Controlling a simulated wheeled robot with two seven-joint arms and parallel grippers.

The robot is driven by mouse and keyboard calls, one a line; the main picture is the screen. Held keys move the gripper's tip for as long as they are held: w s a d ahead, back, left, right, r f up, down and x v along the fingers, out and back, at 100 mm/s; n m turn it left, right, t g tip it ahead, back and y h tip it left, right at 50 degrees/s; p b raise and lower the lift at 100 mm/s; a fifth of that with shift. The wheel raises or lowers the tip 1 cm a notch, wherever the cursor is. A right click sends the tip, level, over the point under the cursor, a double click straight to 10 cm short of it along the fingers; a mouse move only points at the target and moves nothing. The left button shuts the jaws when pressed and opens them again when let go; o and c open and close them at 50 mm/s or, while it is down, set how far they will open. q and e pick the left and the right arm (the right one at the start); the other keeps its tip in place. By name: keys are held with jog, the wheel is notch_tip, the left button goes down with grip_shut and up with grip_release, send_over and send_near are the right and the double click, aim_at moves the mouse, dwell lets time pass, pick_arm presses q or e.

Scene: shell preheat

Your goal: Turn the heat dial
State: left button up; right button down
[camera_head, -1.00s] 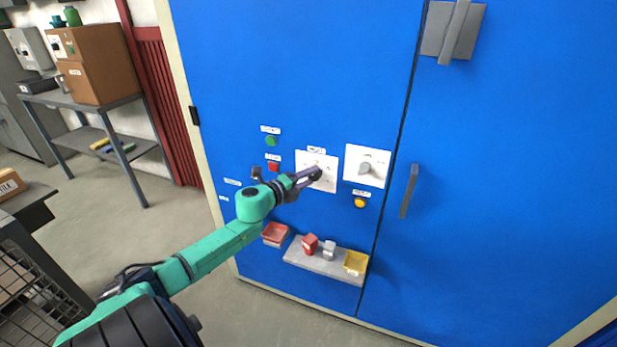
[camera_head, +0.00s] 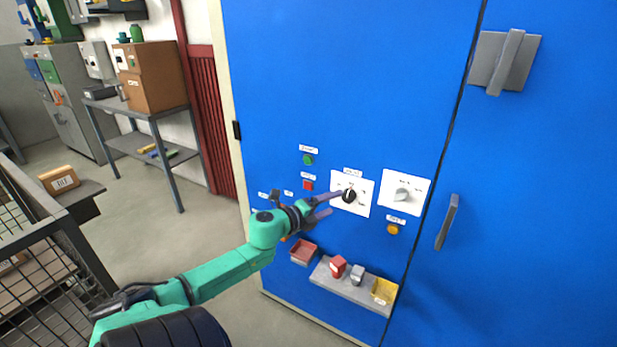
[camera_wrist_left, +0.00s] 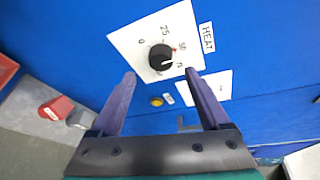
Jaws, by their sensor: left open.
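The heat dial is a round black knob (camera_head: 349,195) with a white pointer line, on a white plate (camera_head: 364,207) on the blue cabinet. In the left wrist view the knob (camera_wrist_left: 161,58) sits beside a label reading HEAT (camera_wrist_left: 207,37). Its pointer is toward the right, near a mark that looks like 75, past a small red mark by 50. My left gripper (camera_head: 336,203) is open just in front of the dial. In the left wrist view its fingertips (camera_wrist_left: 160,72) are on either side of the knob, apart from it. My right gripper is not in view.
A second plate with a grey knob (camera_head: 402,195) is to the right, above a yellow button (camera_head: 392,229). Green (camera_head: 308,160) and red (camera_head: 308,186) buttons are to the left. A shelf (camera_head: 340,286) with small blocks and a yellow bin is below. A door handle (camera_head: 447,222) stands out at right.

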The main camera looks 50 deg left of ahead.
pick_arm(q)
jog(key=s+r, duration=0.1)
jog(key=s, duration=0.8)
jog(key=shift+r, duration=0.35)
jog(key=s+a+f+n+g+y, duration=0.2)
jog(key=s+a+f+n, duration=0.15)
jog(key=f, duration=0.55)
jog(key=s+a+f+n+g+y, duration=0.25)
jog(key=f+n, duration=0.25)
jog(key=f, duration=0.4)
jog(key=s+d+f+n+g, duration=0.1)
jog(key=s+f+n, duration=0.15)
jog(key=f, duration=0.45)
jog(key=s+d+f+n+g, duration=0.15)
jog(key=s+f, duration=0.25)
jog(key=f, duration=0.4)
jog(key=s+d+f+n+g+h, duration=0.4)
jog(key=s+d+f+n+g, duration=0.2)
jog(key=s+d+f, duration=1.3)
jog(key=d+f+g, duration=0.2)
jog(key=d, duration=0.1)
jog(key=shift+d, duration=0.2)
